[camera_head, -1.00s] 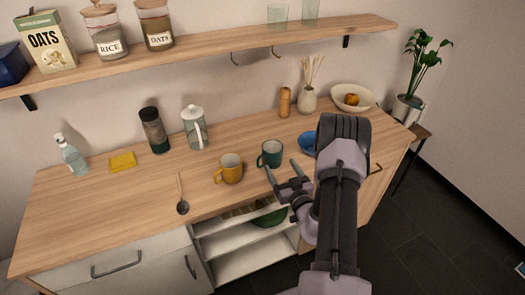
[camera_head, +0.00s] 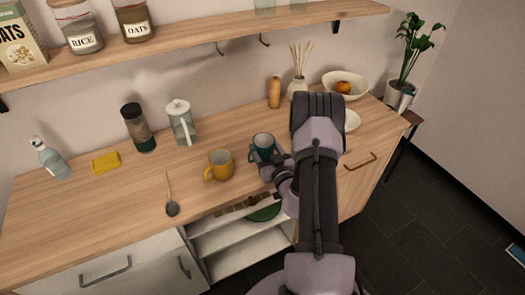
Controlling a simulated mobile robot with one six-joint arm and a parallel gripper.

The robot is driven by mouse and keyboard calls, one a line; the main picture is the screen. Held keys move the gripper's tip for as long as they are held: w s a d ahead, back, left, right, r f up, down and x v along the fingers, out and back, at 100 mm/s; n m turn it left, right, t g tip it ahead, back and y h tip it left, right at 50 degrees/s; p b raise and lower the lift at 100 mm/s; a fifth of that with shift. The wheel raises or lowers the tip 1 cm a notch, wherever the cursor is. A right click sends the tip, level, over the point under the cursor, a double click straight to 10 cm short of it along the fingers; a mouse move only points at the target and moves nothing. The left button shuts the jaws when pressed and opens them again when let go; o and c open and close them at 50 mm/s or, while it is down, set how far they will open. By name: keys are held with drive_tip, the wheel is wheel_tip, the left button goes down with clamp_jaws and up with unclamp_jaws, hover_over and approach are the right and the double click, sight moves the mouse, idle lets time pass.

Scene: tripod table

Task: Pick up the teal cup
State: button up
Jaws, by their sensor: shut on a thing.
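The teal cup (camera_head: 263,142) is upright at the front part of the wooden counter, right of the yellow mug (camera_head: 219,165). My gripper (camera_head: 264,157) comes in from the front right and is shut on the teal cup, with the jaws at its sides. Part of the cup's lower body is hidden by the gripper. I cannot tell whether its base touches the counter.
The yellow mug stands close on the left. A wooden spoon (camera_head: 171,208) lies at the front left. A glass press (camera_head: 180,122) and a dark jar (camera_head: 138,128) stand behind. A pepper mill (camera_head: 274,92) and a fruit bowl (camera_head: 345,85) are at the back right.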

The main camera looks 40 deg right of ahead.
drive_tip(key=shift+c, duration=0.5)
wheel_tip(320, 180, up, 4)
drive_tip(key=p, duration=0.2)
drive_tip(key=shift+p, duration=0.3)
drive_tip(key=s+d+p, duration=0.1)
drive_tip(key=s+d, duration=0.1)
drive_tip(key=s, duration=0.5)
drive_tip(key=s+d+p, duration=0.2)
drive_tip(key=s+d, duration=0.1)
drive_tip(key=s, duration=0.5)
drive_tip(key=shift+d+r, duration=0.25)
drive_tip(key=shift+r, duration=0.2)
